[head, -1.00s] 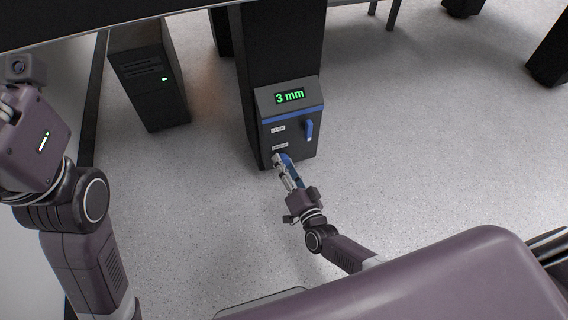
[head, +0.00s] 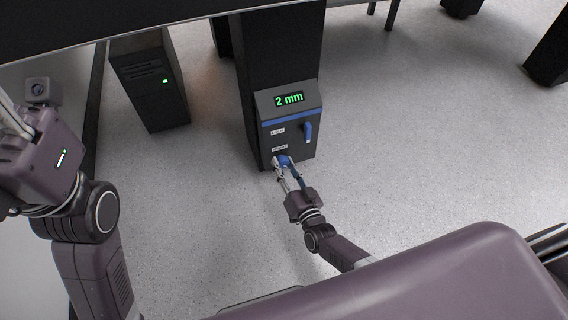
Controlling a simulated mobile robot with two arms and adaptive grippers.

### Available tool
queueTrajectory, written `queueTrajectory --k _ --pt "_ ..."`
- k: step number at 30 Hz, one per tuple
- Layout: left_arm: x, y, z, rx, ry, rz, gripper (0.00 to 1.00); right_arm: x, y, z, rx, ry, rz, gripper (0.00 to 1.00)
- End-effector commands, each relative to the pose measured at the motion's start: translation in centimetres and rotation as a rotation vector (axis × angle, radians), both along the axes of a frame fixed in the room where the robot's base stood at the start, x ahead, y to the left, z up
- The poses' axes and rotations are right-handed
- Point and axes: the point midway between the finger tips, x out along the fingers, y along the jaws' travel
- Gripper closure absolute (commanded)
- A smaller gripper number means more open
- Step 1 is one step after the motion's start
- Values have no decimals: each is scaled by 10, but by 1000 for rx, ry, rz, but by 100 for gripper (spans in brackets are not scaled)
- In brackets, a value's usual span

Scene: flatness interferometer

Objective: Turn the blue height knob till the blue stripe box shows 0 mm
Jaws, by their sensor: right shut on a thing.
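The blue stripe box (head: 306,117) is a dark box on the front of a black pillar, with a blue band below its display. The display (head: 289,99) reads 2 mm in green. The blue height knob (head: 283,160) sits low on the box's front, partly hidden by the fingers. My right gripper (head: 282,167) is shut on the knob, reaching in from below right. A blue lever (head: 307,132) stands upright on the box's right side, apart from the gripper. My left gripper is at the left edge, mostly cut off, and its fingers cannot be judged.
A dark table edge runs across the top left. The grey floor right of the box is clear. Dark feet (head: 462,8) stand at the far right.

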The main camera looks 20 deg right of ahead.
Motion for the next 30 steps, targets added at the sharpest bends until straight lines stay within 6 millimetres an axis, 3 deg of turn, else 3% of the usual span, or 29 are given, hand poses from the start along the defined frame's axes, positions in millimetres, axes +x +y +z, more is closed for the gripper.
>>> queueTrajectory --k 12,29,30 --pt "6 0 -7 5 37 -1 60 0 0 0 -220 -6 0 93" --pt "10 -1 -11 8 56 0 60 0 0 0 -260 -8 1 93" --pt "10 0 -11 7 56 0 60 0 0 0 -260 -8 1 68"
